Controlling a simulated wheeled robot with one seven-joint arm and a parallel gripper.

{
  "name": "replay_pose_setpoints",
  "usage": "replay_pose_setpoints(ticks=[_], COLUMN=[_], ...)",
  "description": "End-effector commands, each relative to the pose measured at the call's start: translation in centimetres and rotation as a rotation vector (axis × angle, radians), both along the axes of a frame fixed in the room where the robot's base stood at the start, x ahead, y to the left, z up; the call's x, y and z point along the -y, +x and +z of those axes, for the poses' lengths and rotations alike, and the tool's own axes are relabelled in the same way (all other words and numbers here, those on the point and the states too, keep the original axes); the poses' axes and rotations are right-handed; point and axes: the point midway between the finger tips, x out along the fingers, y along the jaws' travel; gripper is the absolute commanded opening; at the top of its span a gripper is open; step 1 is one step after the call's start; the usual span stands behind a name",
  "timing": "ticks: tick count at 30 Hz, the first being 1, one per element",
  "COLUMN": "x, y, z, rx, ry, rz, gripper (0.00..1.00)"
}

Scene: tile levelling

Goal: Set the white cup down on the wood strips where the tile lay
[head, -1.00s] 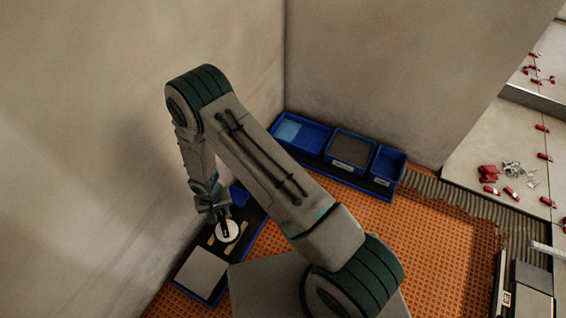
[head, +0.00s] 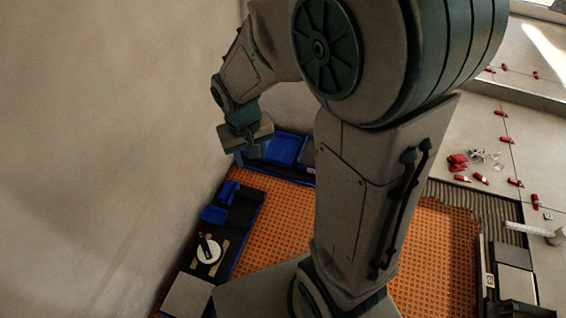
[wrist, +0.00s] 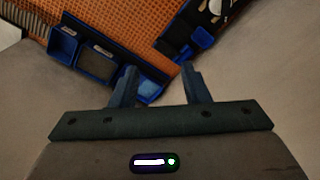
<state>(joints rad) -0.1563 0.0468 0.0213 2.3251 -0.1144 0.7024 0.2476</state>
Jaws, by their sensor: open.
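The white cup (head: 209,254), a round white disc with a dark handle, sits on the pale wood strips (head: 222,246) in the dark tray at the lower left of the head view. A grey tile (head: 188,297) lies beside it at the tray's near end. The cup also shows, cut off, at the top of the wrist view (wrist: 214,6). My gripper (wrist: 158,82) is open and empty, its two dark fingers apart. In the head view it is at the end of my raised arm, well away from the cup; its fingertips are hard to make out there.
Small blue holders (head: 215,214) stand at the tray's far end, by the wall. Blue bins (head: 283,148) stand in the back corner, partly hidden by my arm. Orange matting (head: 280,215) covers the floor. Red clips (head: 457,162) lie on pale tiles at right.

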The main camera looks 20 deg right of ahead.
Motion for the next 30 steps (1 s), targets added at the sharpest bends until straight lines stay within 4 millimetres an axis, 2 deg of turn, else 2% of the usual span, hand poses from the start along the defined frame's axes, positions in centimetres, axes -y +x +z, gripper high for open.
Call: replay_pose_setpoints(ticks=[1, 6, 12, 17, 30], x=[1.0, 3.2, 4.1, 4.1, 4.1], y=[-1.4, -5.9, -9.4, -10.3, -10.3], z=[1.4, 4.4, 5.8, 6.0, 6.0], rx=[0.010, 0.015, 0.017, 0.017, 0.017], ry=[0.008, 0.033, 0.058, 0.064, 0.064], rz=[-0.009, -0.008, -0.001, 0.003, 0.003], gripper=[0.42, 0.42, 0.42, 0.42, 0.42])
